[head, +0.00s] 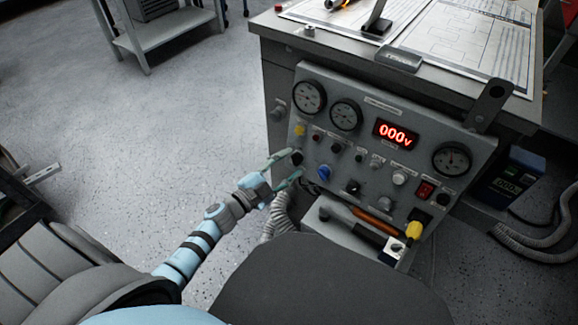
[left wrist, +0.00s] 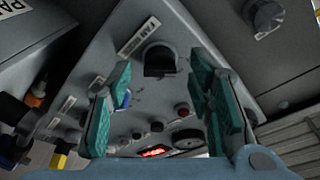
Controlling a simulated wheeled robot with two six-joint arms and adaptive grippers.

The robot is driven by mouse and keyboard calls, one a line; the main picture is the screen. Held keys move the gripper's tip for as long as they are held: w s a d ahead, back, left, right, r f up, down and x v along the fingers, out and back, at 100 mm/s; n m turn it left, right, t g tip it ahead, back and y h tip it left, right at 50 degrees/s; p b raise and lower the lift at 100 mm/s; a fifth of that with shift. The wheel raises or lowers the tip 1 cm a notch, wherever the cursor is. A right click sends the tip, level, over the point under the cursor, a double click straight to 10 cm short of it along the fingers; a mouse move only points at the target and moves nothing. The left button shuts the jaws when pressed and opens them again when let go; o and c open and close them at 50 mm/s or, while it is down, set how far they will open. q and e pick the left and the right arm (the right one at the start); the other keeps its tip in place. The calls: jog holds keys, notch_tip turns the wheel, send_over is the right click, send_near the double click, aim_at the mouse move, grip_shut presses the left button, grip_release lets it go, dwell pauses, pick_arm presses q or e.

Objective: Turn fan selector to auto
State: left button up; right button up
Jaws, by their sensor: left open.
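A black selector knob (head: 297,158) sits at the left edge of the grey control panel (head: 458,135). In the left wrist view the same black knob (left wrist: 160,60) shows beyond and between the fingertips, with a small label beside it that I cannot read for sure. My left gripper (head: 293,164) is open, its two green-padded fingers pointing at the panel, one on each side of the knob. I cannot tell whether they touch it. A blue knob (head: 324,173) is just right of the fingers. My right gripper is not in view.
Gauges (head: 310,97), a red display (head: 395,133) reading 000V and several more knobs fill the panel. Below it a tray holds tools, including an orange-handled one (head: 378,222). A grey hose (head: 277,215) hangs below the gripper.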

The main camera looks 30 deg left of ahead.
pick_arm(q)
jog(key=shift+w+d, duration=0.15)
jog(key=shift+w, duration=0.2)
grip_shut()
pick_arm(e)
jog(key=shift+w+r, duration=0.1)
pick_arm(q)
jog(key=shift+r+m+g+h+p, duration=0.15)
jog(key=shift+m+g+p, duration=0.4)
jog(key=shift+m+p, duration=1.3)
jog(key=shift+r+m+g+h+p, duration=0.2)
jog(key=shift+m+g+p, duration=0.5)
jog(key=shift+m, duration=2.15)
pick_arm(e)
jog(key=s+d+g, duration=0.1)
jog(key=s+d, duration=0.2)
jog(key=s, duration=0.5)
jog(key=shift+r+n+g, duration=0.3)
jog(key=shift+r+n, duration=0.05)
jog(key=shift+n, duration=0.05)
pick_arm(q)
jog(key=shift+f, duration=0.15)
